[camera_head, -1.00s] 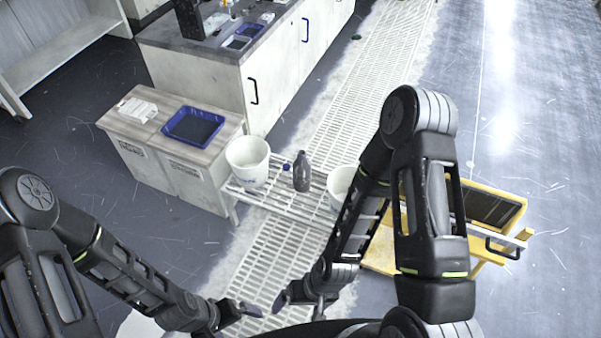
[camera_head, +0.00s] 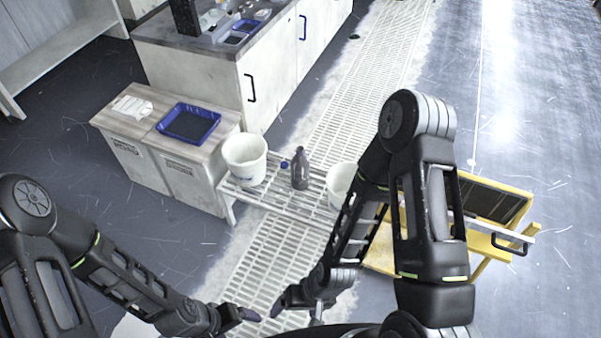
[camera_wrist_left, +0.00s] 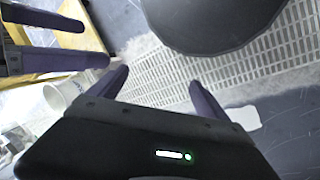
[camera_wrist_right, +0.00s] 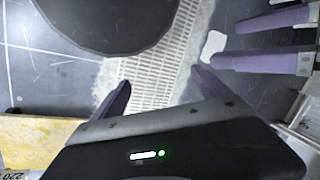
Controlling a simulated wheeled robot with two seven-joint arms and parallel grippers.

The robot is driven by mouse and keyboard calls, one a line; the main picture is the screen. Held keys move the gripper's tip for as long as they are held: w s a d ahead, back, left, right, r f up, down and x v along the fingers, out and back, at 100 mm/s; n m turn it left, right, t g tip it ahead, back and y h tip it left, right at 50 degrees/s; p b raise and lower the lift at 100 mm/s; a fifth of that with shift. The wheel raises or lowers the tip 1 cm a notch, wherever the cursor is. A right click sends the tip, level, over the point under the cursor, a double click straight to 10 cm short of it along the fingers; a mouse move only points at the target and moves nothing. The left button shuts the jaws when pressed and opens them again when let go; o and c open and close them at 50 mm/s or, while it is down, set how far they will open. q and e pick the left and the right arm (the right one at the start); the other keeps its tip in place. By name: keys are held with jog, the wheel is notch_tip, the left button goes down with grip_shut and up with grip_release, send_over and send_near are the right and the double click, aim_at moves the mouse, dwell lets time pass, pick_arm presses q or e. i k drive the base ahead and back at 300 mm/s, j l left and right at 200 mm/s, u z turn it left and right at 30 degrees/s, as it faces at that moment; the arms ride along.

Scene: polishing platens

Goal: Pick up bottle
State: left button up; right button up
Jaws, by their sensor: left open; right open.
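The dark bottle (camera_head: 299,170) stands upright on a low white slatted rack (camera_head: 270,197) in the head view, between two white buckets. A small blue cap-like item (camera_head: 284,164) is just left of it. My right gripper (camera_head: 280,303) is open and empty, low in the head view, well short of the rack. Its spread fingers show in the right wrist view (camera_wrist_right: 160,90). My left gripper (camera_head: 250,314) is near it, also apart from the bottle. Its fingers are spread and empty in the left wrist view (camera_wrist_left: 160,90).
One white bucket (camera_head: 245,160) stands left of the bottle. Another bucket (camera_head: 340,181) is to its right, partly behind my right arm. A cabinet with a blue tray (camera_head: 189,123) is at left. A yellow cart (camera_head: 480,225) stands at right.

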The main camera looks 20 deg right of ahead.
aim_at(299, 164)
jog(key=z, duration=0.4)
jog(key=i+z, duration=0.1)
jog(key=z, duration=0.35)
jog(key=j+z, duration=0.1)
jog(key=z, duration=0.3)
jog(key=i+j+z, duration=0.1)
jog(key=z, duration=0.3)
jog(key=i+j+z, duration=0.15)
jog(key=j+z, duration=0.15)
jog(key=j, duration=0.2)
jog(key=i+j+z, duration=0.1)
jog(key=j+z, duration=0.2)
jog(key=j, duration=0.2)
jog(key=j+z, duration=0.3)
jog(key=j, duration=0.25)
jog(key=i+j, duration=0.1)
jog(key=j, duration=0.3)
